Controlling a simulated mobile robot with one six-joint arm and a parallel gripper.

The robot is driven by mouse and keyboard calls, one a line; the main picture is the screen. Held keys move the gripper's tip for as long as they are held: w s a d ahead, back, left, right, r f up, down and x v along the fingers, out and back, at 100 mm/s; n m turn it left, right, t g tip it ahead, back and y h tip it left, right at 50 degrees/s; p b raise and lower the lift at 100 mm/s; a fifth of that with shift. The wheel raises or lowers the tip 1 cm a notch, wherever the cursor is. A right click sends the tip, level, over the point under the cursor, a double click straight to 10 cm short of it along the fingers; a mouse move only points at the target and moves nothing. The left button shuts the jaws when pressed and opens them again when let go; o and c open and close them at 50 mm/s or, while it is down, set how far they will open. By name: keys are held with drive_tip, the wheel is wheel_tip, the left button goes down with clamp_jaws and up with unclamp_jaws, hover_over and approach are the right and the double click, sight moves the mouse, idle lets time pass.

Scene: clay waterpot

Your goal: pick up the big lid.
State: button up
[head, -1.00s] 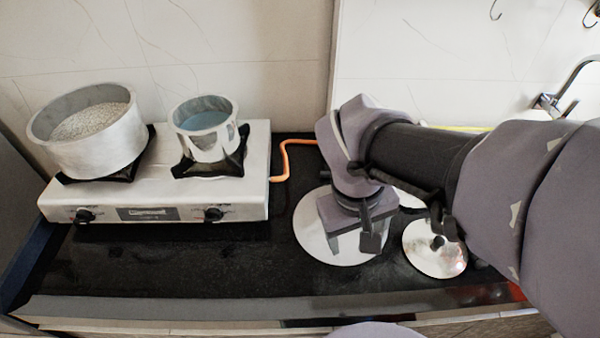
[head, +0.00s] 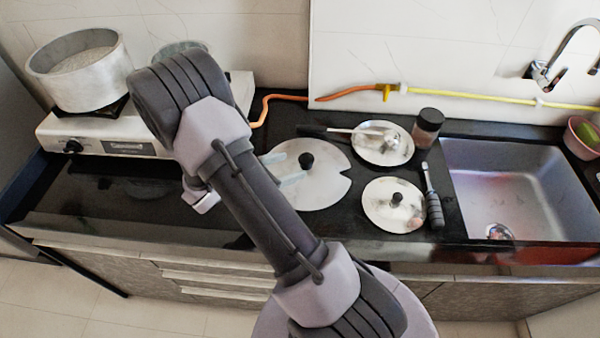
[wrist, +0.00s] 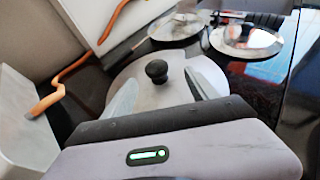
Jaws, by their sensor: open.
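The big lid (head: 325,190) is a pale metal disc with a black knob (head: 306,161), lying flat on the black counter. My gripper (head: 299,167) is open, with its pale fingers over the left part of the lid, pointing right toward the knob. In the wrist view my gripper (wrist: 162,80) has one finger on each side of the black knob (wrist: 156,70), which stands a little beyond or between the tips. The big lid (wrist: 165,96) lies beneath the fingers. I cannot tell whether the fingers touch it. My arm hides the gripper body in the head view.
A sink (head: 520,180) is at the right. A stove (head: 125,147) with a big pot (head: 85,82) stands left.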

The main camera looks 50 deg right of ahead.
sight(304, 158)
drive_tip(key=b+x, duration=0.1)
drive_tip(key=x, duration=0.1)
drive_tip(key=b+x, duration=0.1)
drive_tip(key=x, duration=0.2)
drive_tip(key=w+b+x, duration=0.1)
drive_tip(key=x, duration=0.1)
drive_tip(key=shift+s+d, duration=0.15)
drive_tip(key=shift+d, duration=0.35)
drive_tip(key=shift+r, duration=0.1)
clamp_jaws()
